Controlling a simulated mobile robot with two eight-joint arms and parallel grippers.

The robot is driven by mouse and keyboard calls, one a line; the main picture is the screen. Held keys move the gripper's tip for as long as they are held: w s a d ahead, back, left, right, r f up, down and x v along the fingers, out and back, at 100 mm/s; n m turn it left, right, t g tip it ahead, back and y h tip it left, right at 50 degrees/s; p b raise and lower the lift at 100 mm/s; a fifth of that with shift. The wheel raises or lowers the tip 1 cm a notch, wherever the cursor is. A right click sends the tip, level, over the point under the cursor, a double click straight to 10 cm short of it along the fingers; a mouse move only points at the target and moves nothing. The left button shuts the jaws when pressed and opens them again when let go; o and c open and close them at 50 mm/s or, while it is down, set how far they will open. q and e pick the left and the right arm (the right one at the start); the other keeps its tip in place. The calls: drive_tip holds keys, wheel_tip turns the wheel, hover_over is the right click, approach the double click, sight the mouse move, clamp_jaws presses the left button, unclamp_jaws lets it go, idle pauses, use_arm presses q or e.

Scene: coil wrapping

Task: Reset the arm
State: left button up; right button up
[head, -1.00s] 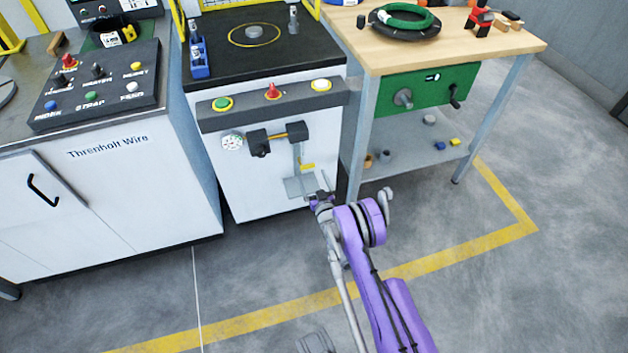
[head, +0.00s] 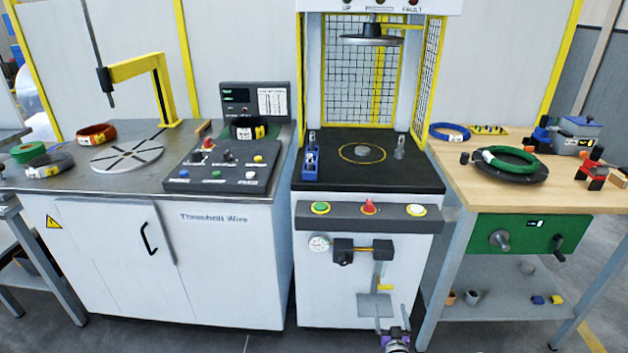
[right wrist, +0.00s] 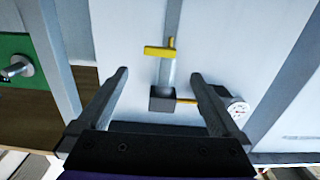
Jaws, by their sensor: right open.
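My right gripper (head: 392,322) shows at the bottom edge of the head view, low in front of the white press cabinet (head: 335,290). It is just below and right of the grey plate (head: 375,305) on the cabinet front. In the right wrist view, its two dark fingers (right wrist: 160,76) are spread apart with nothing held between them. Beyond them are the yellow handle (right wrist: 160,52) and a dark block (right wrist: 162,99); I cannot tell the distance exactly. My left gripper is not in view.
The press has a black bed (head: 418,176) and a button panel (head: 340,216). A wire bench (head: 95,190) stands left, with coils on top. A wooden table (head: 485,192) stands right, with a green coil (head: 508,160) on a black disc.

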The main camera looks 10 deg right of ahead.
drive_tip(key=a+r+g+y, duration=0.1)
drive_tip(key=a+r+g, duration=0.3)
drive_tip(key=r, duration=0.7)
drive_tip(key=s+a+r+g+y, duration=0.1)
drive_tip(key=s+a+r+g, duration=0.1)
drive_tip(key=s+a+r, duration=0.5)
drive_tip(key=s+a+r+n+g+y, duration=0.1)
drive_tip(key=s+a+g, duration=0.15)
drive_tip(key=s, duration=0.85)
drive_tip(key=s+a+r+n+g, duration=0.1)
drive_tip(key=s+a+g, duration=0.15)
drive_tip(key=s, duration=0.95)
drive_tip(key=s+a+r+g+y, duration=0.1)
drive_tip(key=s+a+g, duration=0.15)
drive_tip(key=s, duration=0.85)
use_arm(q)
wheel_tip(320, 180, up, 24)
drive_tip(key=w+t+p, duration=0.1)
drive_tip(key=p, duration=1.9)
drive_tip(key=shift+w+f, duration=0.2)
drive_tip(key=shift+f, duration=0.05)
use_arm(e)
wheel_tip(320, 180, up, 24)
drive_tip(key=w+t, duration=0.1)
drive_tip(key=shift+w+a+f, duration=0.2)
drive_tip(key=shift+a, duration=0.05)
